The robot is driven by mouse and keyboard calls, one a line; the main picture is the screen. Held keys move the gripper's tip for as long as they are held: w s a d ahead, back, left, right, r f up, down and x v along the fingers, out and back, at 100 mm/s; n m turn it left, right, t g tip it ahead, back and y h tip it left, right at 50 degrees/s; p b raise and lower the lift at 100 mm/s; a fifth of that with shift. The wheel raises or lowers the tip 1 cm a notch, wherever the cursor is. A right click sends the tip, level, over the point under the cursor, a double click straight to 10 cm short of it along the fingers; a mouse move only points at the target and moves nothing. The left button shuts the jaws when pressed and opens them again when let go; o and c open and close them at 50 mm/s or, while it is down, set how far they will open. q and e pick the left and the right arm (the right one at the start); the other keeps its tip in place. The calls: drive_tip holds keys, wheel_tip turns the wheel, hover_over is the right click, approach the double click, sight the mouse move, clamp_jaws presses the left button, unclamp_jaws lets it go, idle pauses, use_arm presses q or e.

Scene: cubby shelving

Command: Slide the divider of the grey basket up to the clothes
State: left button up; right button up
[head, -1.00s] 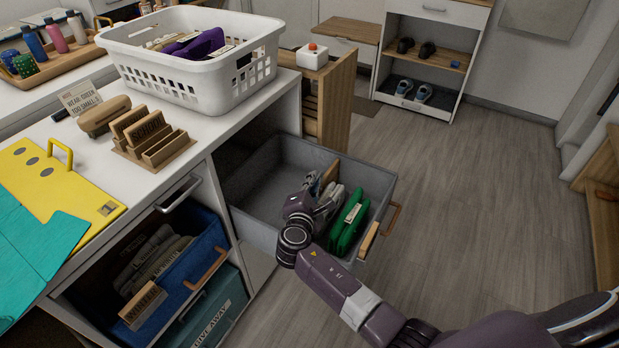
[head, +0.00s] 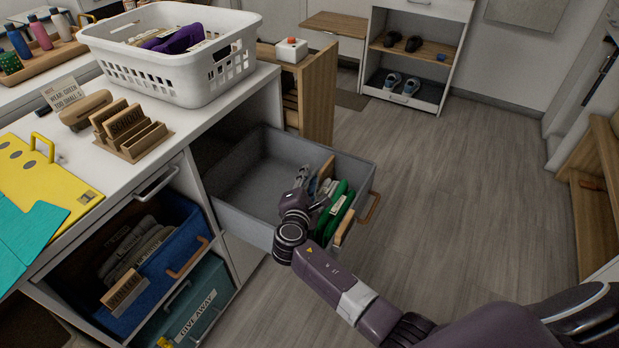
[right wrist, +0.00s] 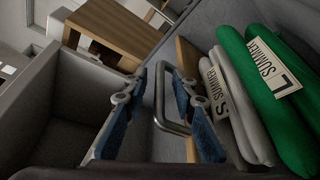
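The grey basket (head: 235,210) is pulled out of the white unit. Its wooden divider (head: 325,172) stands upright across it, beside the folded clothes: grey-white ones (right wrist: 228,105) tagged S and green ones (head: 338,207) tagged L. In the right wrist view the divider (right wrist: 186,58) stands very near the grey-white clothes; I cannot tell whether they touch. My right gripper (head: 302,178) is inside the basket on the divider's empty side. In the right wrist view its blue-padded fingers (right wrist: 160,112) are apart, with the divider's metal handle (right wrist: 160,98) showing between them. My left gripper is not in view.
The left part of the basket is empty. A white laundry basket (head: 190,85) and a wooden sorter (head: 130,135) stand on the counter above. A blue bin (head: 165,265) and a teal give-away bin (head: 200,305) sit below. Wooden floor (head: 450,220) lies clear at right.

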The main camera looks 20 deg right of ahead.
drive_tip(key=v, duration=1.2)
idle(0.5)
